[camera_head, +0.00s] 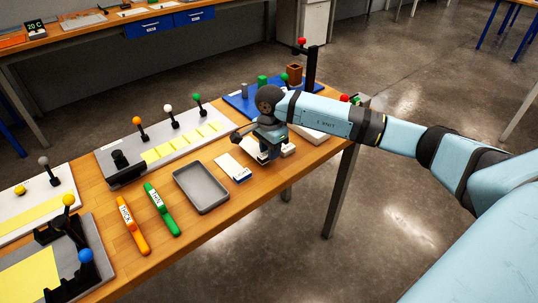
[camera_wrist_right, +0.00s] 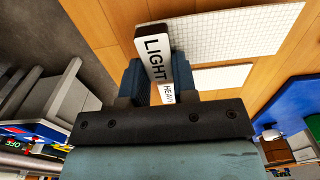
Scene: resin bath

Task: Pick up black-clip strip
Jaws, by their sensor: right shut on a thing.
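My right gripper (camera_head: 268,158) is over the wooden table near its right end, pointing down. In the right wrist view, its two fingers (camera_wrist_right: 158,80) are closed on a black clip with a white label reading "LIGHT" (camera_wrist_right: 157,58). A white gridded strip (camera_wrist_right: 235,30) lies by this clip; in the head view a white strip (camera_head: 288,149) is partly hidden by the gripper. A second white strip (camera_head: 229,164) lies to the left, with a blue clip (camera_head: 241,176) at its near end. My left gripper is not in view.
A grey tray (camera_head: 201,208) lies left of the strips, then green (camera_head: 162,215) and orange (camera_head: 133,228) labelled tools. A blue board (camera_head: 238,109) with posts and blocks stands behind the gripper. A white tray-like object (camera_head: 308,134) lies right of it, near the table's edge.

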